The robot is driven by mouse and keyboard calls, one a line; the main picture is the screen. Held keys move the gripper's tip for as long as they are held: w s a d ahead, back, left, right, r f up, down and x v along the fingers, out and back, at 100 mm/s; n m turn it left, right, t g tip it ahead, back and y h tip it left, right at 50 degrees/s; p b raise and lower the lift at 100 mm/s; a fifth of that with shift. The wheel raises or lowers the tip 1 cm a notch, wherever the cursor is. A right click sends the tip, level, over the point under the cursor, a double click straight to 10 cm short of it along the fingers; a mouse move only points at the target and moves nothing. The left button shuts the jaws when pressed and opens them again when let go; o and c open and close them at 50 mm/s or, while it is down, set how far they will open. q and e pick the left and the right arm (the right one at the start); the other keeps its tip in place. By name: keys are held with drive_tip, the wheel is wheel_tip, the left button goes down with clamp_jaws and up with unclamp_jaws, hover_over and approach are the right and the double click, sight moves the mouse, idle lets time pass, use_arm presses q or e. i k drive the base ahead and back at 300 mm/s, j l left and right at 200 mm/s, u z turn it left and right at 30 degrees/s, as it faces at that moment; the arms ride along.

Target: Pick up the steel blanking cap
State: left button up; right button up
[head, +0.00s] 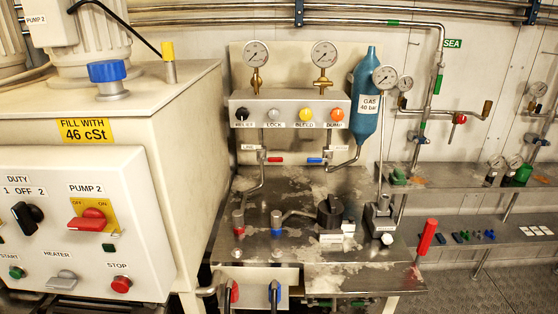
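I cannot pick out the steel blanking cap with certainty. Two small steel round pieces sit near the front of the steel bench (335,270): a left one (237,253) and a right one (277,253). A pale round piece (387,239) shows on the front of the small hand pump block (378,217). Several small dark, blue and green fittings (474,237) lie on the lower right shelf, too small to tell apart. Neither of my grippers is in view.
A control cabinet (85,222) fills the left. Gauges, a knob panel (290,108) and a blue gas bottle (366,95) stand behind the bench. A red-handled lever (426,237) sticks up at its right edge. The bench's front right is bare.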

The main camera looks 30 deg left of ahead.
sight(238, 216)
drive_tip(key=u, duration=1.3)
drive_tip(key=i+l+u, duration=0.15)
drive_tip(key=l, duration=0.15)
drive_tip(key=i+l+u, duration=0.15)
drive_tip(key=l, duration=0.2)
drive_tip(key=i+l+u, duration=0.15)
drive_tip(key=l, duration=0.2)
